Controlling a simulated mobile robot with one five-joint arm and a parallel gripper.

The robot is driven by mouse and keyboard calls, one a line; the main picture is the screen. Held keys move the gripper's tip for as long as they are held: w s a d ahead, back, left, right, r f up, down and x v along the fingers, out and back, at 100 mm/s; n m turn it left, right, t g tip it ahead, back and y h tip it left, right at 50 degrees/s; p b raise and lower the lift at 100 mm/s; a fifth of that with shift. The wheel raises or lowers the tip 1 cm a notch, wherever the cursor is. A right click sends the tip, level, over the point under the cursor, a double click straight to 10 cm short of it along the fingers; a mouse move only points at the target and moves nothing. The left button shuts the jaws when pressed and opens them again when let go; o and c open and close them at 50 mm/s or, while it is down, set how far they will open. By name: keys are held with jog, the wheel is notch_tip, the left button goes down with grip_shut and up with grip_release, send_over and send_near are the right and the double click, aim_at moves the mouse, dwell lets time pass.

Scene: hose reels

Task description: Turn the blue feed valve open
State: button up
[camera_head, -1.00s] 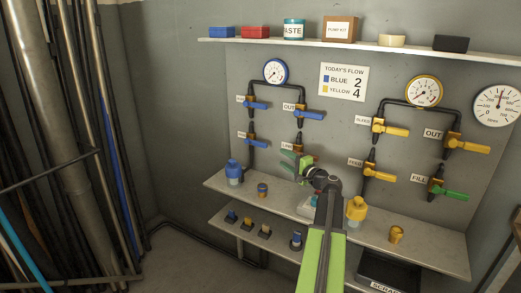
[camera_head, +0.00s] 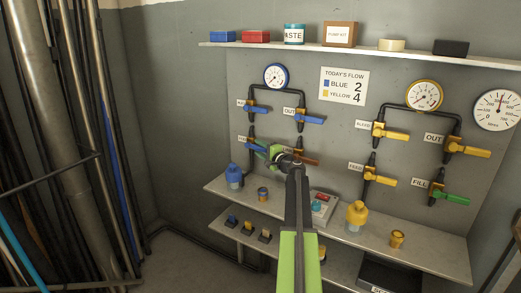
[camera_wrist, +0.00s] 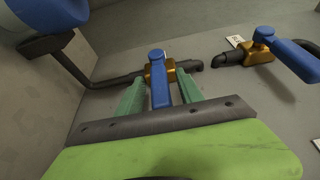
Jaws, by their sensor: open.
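The blue feed valve is the lower-left valve of the blue group, with a blue lever (camera_head: 256,149) that my gripper partly hides in the head view; its label is too small to read surely. In the wrist view the lever (camera_wrist: 160,92) points toward my palm from a brass body (camera_wrist: 160,71) on a black pipe. My gripper (camera_head: 265,149) is at this valve. In the wrist view my green fingers (camera_wrist: 160,88) stand open on either side of the lever, with a gap showing at least on the left. I cannot tell whether the right finger touches it.
A second blue-handled valve (camera_wrist: 262,42) lies at the upper right of the wrist view. A brown-handled valve (camera_head: 303,157) is just right of my gripper. A blue bottle (camera_head: 234,175) stands on the shelf (camera_head: 290,205) below. Yellow-handled valves (camera_head: 390,133) are further right.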

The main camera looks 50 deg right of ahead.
grip_shut()
dwell(1.4)
